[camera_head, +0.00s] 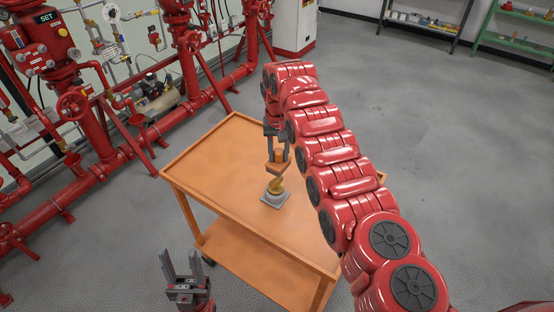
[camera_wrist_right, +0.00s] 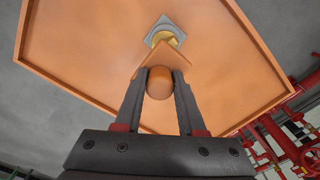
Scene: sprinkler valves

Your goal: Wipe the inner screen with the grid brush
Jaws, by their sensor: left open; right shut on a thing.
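My right gripper (camera_head: 277,149) is shut on the orange-brown handle of the grid brush (camera_head: 276,168), above the middle of the orange cart. The brush's rounded handle end also shows between the fingers in the right wrist view (camera_wrist_right: 160,83). Directly below the brush is a small brass piece (camera_head: 276,186), apparently the inner screen, on a square grey base (camera_head: 275,199). It shows just beyond the brush in the right wrist view (camera_wrist_right: 165,38), partly hidden. I cannot tell whether brush and brass touch. My left gripper (camera_head: 182,264) is open and empty, off the cart's near left side.
The orange cart (camera_head: 222,148) has a raised rim, and its top is otherwise bare where visible. My right arm hides its right part. Red pipes and valves (camera_head: 112,150) line the left. Shelves (camera_head: 425,20) stand at the back right. Open grey floor lies behind the cart.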

